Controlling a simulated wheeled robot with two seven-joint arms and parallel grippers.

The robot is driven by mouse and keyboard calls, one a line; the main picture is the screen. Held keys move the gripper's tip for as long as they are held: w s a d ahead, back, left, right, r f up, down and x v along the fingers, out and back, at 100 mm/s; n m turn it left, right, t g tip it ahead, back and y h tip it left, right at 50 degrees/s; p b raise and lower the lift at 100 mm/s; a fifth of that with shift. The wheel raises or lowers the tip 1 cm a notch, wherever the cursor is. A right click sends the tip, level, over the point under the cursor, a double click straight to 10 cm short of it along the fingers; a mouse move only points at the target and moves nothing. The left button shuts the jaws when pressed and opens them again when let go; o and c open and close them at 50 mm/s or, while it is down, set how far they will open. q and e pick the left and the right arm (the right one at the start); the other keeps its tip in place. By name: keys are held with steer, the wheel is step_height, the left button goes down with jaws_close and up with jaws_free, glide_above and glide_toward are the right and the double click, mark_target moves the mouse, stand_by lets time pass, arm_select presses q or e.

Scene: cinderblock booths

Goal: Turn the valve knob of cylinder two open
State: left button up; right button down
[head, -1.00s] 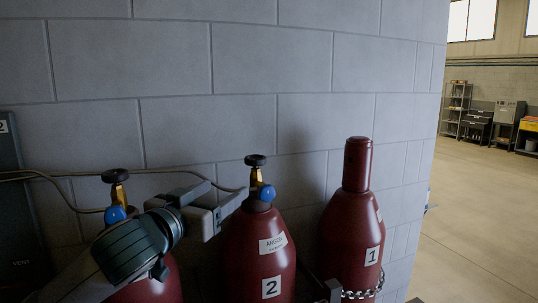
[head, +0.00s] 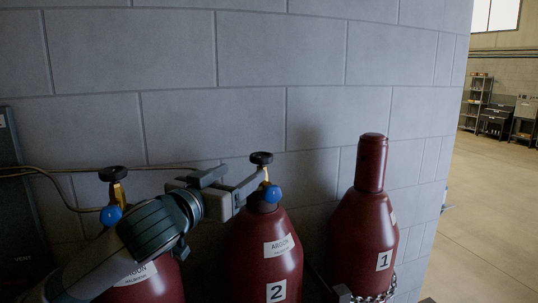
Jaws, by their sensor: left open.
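Cylinder two (head: 262,248) is a dark red gas bottle labelled ARGON and 2, upright against the block wall. Its black valve knob (head: 261,158) tops a brass valve stem, with a blue round part (head: 272,194) just below. My left gripper (head: 237,180) is open, just left of this valve. One finger reaches close to the stem under the knob; the other is further left. I cannot tell whether the near finger touches the stem. No part of my right gripper shows.
Cylinder 1 (head: 362,241), capped, stands to the right with a chain (head: 378,298) at its lower front. Another argon cylinder (head: 150,283) with a black knob (head: 112,174) stands left, partly behind my left arm. A thin hose runs along the wall (head: 170,130). Open floor (head: 490,210) lies right.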

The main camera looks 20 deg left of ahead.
mark_target(269, 155)
arm_select(q)
steer(key=w+d+p, duration=0.1)
steer(key=w+p, duration=0.1)
steer(key=w, duration=0.2)
steer(key=w+p, duration=0.2)
steer(key=w, duration=0.3)
steer(key=w+d+p, duration=0.1)
steer(key=w+p, duration=0.1)
steer(key=w, duration=0.3)
steer(key=shift+w+d+r+p, duration=0.1)
steer(key=shift+w+d+p, duration=0.1)
steer(key=shift+d+p, duration=0.15)
steer(key=shift+w+d, duration=0.1)
steer(key=shift+w, duration=0.45)
steer(key=c, duration=1.1)
steer(key=shift+o, duration=0.3)
